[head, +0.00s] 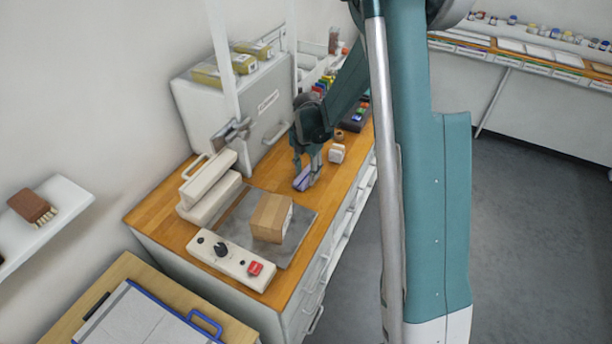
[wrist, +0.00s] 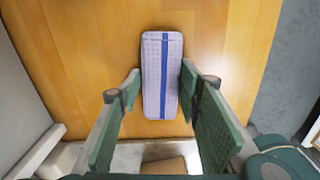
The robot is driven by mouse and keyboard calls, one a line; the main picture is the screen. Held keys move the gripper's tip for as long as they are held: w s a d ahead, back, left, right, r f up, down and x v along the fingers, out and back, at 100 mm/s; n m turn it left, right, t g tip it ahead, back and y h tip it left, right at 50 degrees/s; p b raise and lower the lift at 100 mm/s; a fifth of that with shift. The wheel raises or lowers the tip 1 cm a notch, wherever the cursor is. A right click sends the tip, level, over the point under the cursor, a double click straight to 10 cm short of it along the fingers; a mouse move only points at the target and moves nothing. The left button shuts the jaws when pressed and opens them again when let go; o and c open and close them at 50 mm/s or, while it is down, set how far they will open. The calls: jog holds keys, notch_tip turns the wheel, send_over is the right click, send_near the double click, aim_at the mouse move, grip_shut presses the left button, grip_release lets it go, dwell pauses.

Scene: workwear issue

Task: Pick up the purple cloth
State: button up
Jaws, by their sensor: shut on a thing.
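The purple cloth (wrist: 153,75) is a folded, pale purple rectangle with a blue stripe along its length. It lies between the two green-padded fingers of my gripper (wrist: 160,88), which are shut on its long sides near the middle. In the head view the cloth (head: 301,182) shows small under my gripper (head: 308,168) at the wooden worktop. I cannot tell whether it touches the worktop or is slightly above it.
The wooden worktop (head: 163,212) has its open edge on the right. A white block-like item (head: 336,153) stands right of my gripper. A cardboard box (head: 268,217) sits on a grey plate in front, beside a white press-like machine (head: 207,194). A large grey cabinet (head: 262,110) stands behind.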

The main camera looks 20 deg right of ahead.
aim_at(306, 174)
jog(key=shift+r, duration=0.2)
notch_tip(306, 174, up, 10)
jog(key=shift+f, duration=0.15)
dwell(0.4)
